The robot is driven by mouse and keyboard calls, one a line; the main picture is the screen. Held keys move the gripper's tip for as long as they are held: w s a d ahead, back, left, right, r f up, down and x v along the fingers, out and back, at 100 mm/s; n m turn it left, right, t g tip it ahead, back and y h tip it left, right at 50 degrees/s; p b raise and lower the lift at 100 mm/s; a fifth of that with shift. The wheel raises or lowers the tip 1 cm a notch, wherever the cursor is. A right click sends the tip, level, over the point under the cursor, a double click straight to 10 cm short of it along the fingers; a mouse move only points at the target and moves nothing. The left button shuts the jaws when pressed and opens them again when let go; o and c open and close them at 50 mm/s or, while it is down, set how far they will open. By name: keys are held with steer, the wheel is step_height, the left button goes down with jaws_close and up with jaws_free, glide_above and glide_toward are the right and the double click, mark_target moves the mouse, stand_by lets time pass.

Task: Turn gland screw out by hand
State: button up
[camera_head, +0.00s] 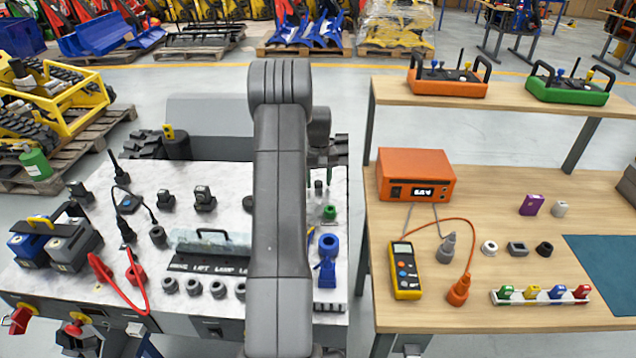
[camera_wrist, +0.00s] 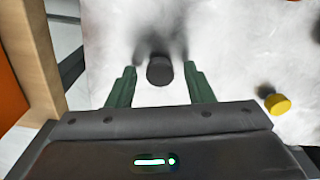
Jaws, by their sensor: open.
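A dark round cylinder (camera_wrist: 159,70), which may be the gland screw, stands on the white marbled top in the wrist view. It lies between and slightly beyond the two green fingers of my gripper (camera_wrist: 159,82). The fingers are open, with a clear gap on either side of it. In the head view a small dark cylinder (camera_head: 318,185) shows just right of my grey arm, which hides much of this area. I cannot tell whether anything touches.
A yellow knob (camera_wrist: 277,104) stands at the right in the wrist view. A green part (camera_head: 329,212) and a blue ring (camera_head: 328,244) stand right of my arm. The wooden table (camera_head: 470,290) lies across a gap, with an orange box (camera_head: 418,175).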

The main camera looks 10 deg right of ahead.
steer(key=c, duration=0.8)
steer(key=n, duration=0.8)
steer(key=shift+n, duration=0.9)
steer(key=n, duration=0.9)
steer(key=shift+n, duration=0.4)
